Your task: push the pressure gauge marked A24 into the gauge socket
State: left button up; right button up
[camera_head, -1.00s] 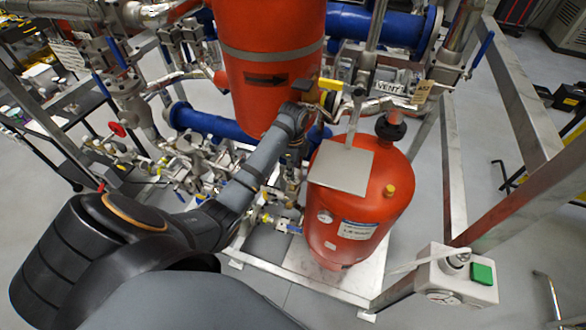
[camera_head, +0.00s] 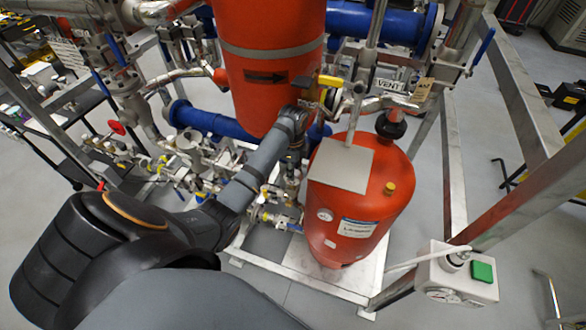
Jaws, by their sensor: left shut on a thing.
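My left arm reaches from the lower left to the front of the large orange-red vessel (camera_head: 268,45). My left gripper (camera_head: 318,94) is small and dark at the end of that arm, beside the vessel's right lower side. It is shut on a small round thing that looks like the pressure gauge (camera_head: 334,100), close to a yellow handle (camera_head: 330,81). The gauge's marking is too small to read. The gauge socket cannot be made out; the gripper and pipework crowd that spot. My right gripper is not in view.
A smaller red tank (camera_head: 375,205) with a flat grey plate (camera_head: 342,165) stands just below the gripper. A VENT sign (camera_head: 386,86) and a tan tag (camera_head: 421,91) hang to the right. Steel frame beams (camera_head: 525,110) bound the right side. A white box with a green button (camera_head: 456,275) sits lower right.

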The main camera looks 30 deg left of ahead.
pick_arm(q)
jog(key=shift+f, duration=0.2)
jog(key=shift+f, duration=0.3)
jog(key=o, duration=0.9)
jog(key=shift+o, duration=0.2)
jog(key=o, duration=0.3)
jog(key=shift+o, duration=0.2)
